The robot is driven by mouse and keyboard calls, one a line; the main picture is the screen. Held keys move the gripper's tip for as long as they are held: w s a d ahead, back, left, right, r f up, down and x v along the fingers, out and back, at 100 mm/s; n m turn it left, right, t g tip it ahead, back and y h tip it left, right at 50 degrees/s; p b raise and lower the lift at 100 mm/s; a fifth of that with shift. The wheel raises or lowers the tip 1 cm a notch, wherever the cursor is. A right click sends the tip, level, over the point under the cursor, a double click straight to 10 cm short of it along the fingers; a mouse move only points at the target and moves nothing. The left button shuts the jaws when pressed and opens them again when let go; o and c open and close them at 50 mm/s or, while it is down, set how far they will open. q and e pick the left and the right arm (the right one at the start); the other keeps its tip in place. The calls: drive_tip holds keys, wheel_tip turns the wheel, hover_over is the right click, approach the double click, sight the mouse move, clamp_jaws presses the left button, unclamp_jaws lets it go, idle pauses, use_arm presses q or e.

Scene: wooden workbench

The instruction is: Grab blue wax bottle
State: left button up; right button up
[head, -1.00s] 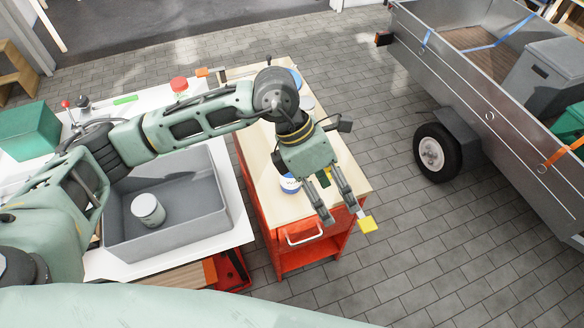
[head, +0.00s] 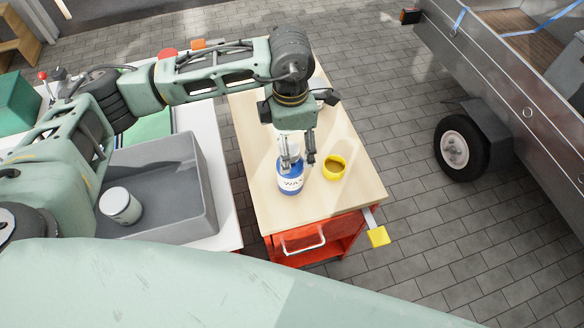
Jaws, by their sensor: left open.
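The blue wax bottle (head: 290,182) stands upright on the light wooden top of the red workbench cart, with a white label reading WAX. My left gripper (head: 299,162) points down at the bottle's upper part, its fingers apart. One finger overlaps the bottle in the picture and the other shows at its right side. I cannot tell whether either finger touches it. The bottle's top is partly hidden by the gripper. My right gripper is not in view.
A yellow cup (head: 334,167) stands close to the right of the bottle. A grey bin (head: 205,195) with a white can (head: 120,206) in it sits on the white table at left. A yellow piece (head: 379,236) sticks out at the cart's front right corner. A trailer (head: 500,70) stands at right.

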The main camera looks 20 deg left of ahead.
sight(291, 184)
use_arm(q)
wheel_tip(291, 184, down, 6)
drive_tip(key=s+p, duration=0.1)
drive_tip(key=p, duration=0.1)
drive_tip(key=shift+c, duration=0.4)
drive_tip(key=c, duration=1.4)
drive_tip(key=shift+r, duration=0.1)
drive_tip(key=shift+c, duration=0.2)
